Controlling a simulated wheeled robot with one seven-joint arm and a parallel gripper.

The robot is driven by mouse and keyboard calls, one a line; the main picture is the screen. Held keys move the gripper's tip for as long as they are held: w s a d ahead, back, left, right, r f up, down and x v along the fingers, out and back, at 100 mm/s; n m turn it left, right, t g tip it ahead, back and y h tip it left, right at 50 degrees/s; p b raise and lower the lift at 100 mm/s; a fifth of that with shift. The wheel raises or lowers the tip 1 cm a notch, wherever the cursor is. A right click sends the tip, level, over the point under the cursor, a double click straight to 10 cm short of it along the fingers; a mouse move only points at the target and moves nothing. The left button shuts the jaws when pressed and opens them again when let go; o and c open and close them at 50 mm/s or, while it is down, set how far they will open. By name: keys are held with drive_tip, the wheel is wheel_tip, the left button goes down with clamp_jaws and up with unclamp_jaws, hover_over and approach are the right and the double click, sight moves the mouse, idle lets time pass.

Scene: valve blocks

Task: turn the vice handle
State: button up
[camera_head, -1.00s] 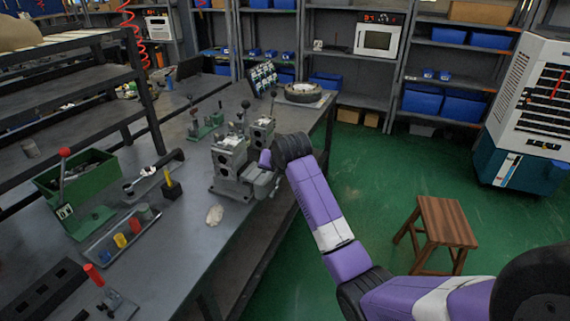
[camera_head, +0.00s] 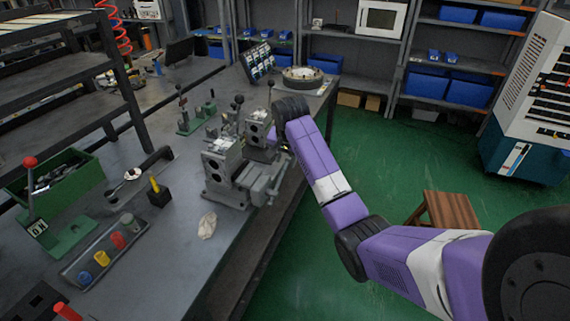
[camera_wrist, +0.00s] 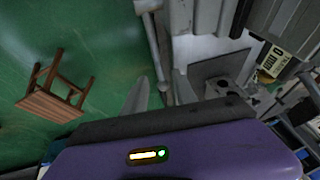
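A grey vice (camera_head: 255,182) with a pale block clamped in it stands near the bench's right edge in the head view. A second similar block unit (camera_head: 258,132) stands just behind it. My gripper is mostly hidden behind my wrist in the head view. In the wrist view my gripper (camera_wrist: 160,82) has its two pale fingers apart. A thin grey handle rod (camera_wrist: 153,45) runs down between the fingers, with a knob at its upper end. I cannot tell whether the fingers touch it.
The bench (camera_head: 180,245) carries a green tool bin (camera_head: 75,185), a tray of coloured cylinders (camera_head: 88,268) and a pale rag (camera_head: 207,225) left of the vice. A wooden stool (camera_head: 450,210) stands on the green floor to the right, where there is free room.

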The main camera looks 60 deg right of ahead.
sight(286, 166)
drive_tip(key=x, duration=0.6)
clamp_jaws()
idle(1.4)
